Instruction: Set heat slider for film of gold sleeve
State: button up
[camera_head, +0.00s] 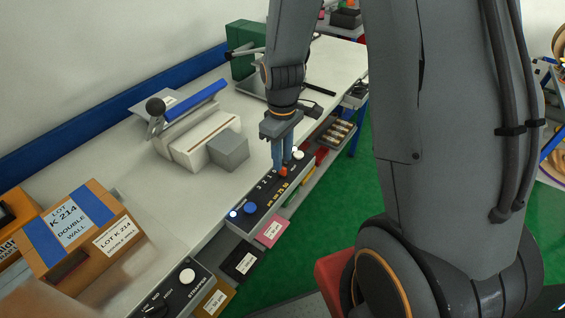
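A dark control box (262,205) sits along the front edge of the bench, with a blue knob, a lit white spot and small yellow and white scale marks. Its orange-red slider knob (284,171) shows towards the far end. My gripper (283,166) points down with its fingertips right at this knob. Whether the fingers are closed on it or only beside it I cannot tell. A gold card or sleeve (215,299) hangs at the bench front, beside a black one (244,262) and a pink one (271,232). Their print is too small to read surely.
A strapper panel (172,291) with a white button and dial stands nearer. A cardboard box (82,238) marked LOT K 214 lies at left. A sealer with a blue bar (196,100) and grey block stands behind. My arm covers much of the right side.

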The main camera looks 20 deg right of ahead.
jog(key=shift+f+p, duration=0.3)
jog(key=shift+f, duration=1.4)
grip_shut()
